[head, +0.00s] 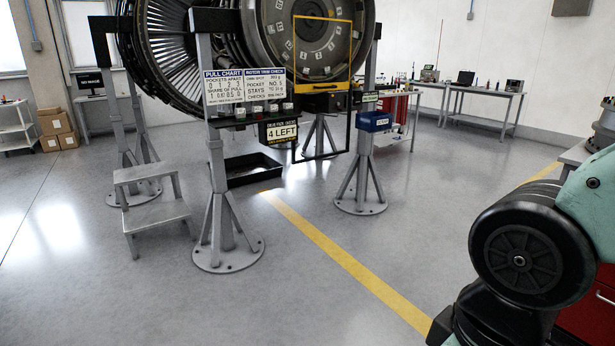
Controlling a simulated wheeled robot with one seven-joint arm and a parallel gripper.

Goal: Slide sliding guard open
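The sliding guard looks to be the yellow-edged panel (304,88) in front of the round rotor face (311,45) at top centre in the head view. It is see-through, with a thick yellow bar along its lower edge and a dark grip on that bar. A thin black frame (349,130) continues below it and looks open. The panel sits in the upper half, over the rotor face. My gripper is out of view; only a dark joint and pale green link of my arm show at the lower right, well apart from the guard.
Grey stands (217,180) and (362,180) flank the guard. Signs (244,87) and a "4 LEFT" counter (281,132) hang left of it. A blue bin (375,122) is at right. The foreground floor is clear.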

